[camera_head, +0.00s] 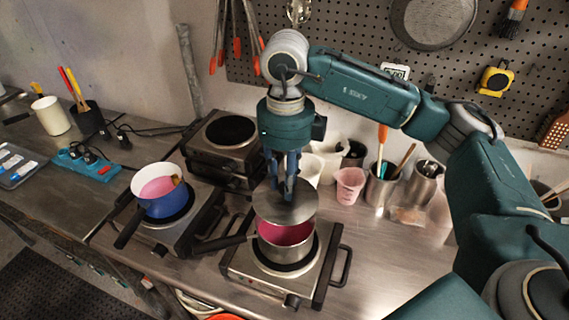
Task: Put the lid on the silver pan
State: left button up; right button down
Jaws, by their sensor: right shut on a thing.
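The silver pan (287,250) holds red liquid and stands on the front right hot plate, its dark handle to the left. My right gripper (285,190) comes down from above and is shut on the lid (284,208), a flat grey disc. The lid is over the back part of the pan; red liquid shows below its front edge. It looks raised above the rim, but I cannot tell whether it touches at the back. The lid's grip is hidden between the fingers. My left gripper is not in view.
A blue pan (160,195) with pink liquid stands on the left hot plate (179,232). Stacked hot plates (222,140) are behind. A pink beaker (350,185) and a metal pot of tools (380,188) stand to the right. The bench front right is clear.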

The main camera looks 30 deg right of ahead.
jog(key=shift+r, duration=0.1)
jog(key=shift+s+a+f+b, duration=0.3)
jog(key=shift+s+f+b, duration=0.25)
jog(key=shift+f+b, duration=0.1)
jog(key=shift+w+d+f+b, duration=0.15)
jog(key=shift+f+b, duration=0.3)
jog(key=shift+f, duration=0.5)
jog(key=shift+f+b, duration=0.5)
jog(key=shift+f, duration=0.6)
pick_arm(q)
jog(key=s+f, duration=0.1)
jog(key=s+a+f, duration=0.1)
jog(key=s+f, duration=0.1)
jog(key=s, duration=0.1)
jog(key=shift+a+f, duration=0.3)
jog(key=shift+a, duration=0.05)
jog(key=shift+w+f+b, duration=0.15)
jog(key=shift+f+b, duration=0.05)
jog(key=shift+b, duration=0.1)
pick_arm(e)
jog(key=shift+f, duration=0.15)
